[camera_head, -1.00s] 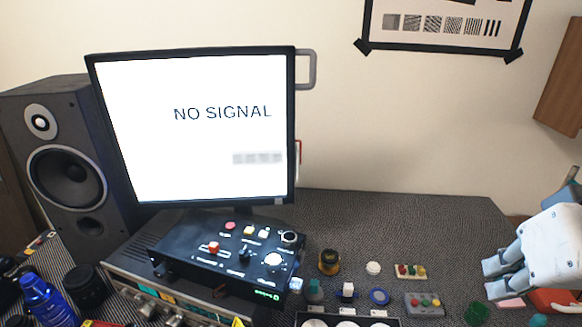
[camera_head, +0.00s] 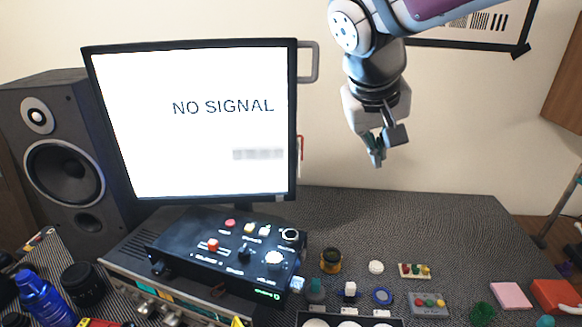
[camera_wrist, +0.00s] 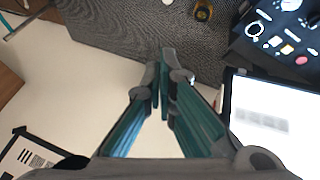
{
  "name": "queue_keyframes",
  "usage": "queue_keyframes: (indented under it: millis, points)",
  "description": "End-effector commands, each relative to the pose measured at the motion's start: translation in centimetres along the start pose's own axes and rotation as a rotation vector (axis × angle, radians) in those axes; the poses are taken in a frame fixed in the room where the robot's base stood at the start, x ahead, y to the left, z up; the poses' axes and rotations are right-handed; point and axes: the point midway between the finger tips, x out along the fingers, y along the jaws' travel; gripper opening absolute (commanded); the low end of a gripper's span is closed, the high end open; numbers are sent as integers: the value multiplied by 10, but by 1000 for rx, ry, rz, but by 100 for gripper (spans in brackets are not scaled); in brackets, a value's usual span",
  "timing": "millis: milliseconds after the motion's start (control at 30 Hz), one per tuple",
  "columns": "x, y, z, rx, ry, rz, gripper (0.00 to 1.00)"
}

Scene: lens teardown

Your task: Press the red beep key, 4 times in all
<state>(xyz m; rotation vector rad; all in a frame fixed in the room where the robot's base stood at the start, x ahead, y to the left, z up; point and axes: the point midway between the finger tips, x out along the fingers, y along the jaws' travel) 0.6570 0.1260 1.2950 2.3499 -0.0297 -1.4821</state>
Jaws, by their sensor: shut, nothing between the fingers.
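The black control box (camera_head: 200,262) sits on a grey unit left of the table's middle, below the monitor. It carries a red square-capped key (camera_head: 213,245) and a pinkish-red round button (camera_head: 230,223); their labels are too small to read, so I cannot tell which is the beep key. The round button (camera_wrist: 302,60) also shows at the right of the wrist view. My gripper (camera_head: 376,158) is shut and empty, raised well above the table, right of the monitor and clear of the box. Its closed fingertips (camera_wrist: 164,52) point at the tabletop.
The monitor (camera_head: 190,180) reads "NO SIGNAL" and stands behind the box. A speaker (camera_head: 65,125) is at left. Small knobs and buttons, with a yellow-and-black one (camera_head: 330,262), lie right of the box. The table's back right (camera_head: 430,220) is clear.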

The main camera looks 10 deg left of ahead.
Motion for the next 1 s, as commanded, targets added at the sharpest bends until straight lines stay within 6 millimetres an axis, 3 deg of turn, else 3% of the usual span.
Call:
queue_keyframes:
  millis: [200,500,800,1000]
  points:
    - [31,-68,-56,-77,37,41,0]
    - [73,-180,-110,-158,120,85,0]
    - [112,-299,-129,-216,217,108,0]
    - [128,-349,-128,-232,262,111,0]
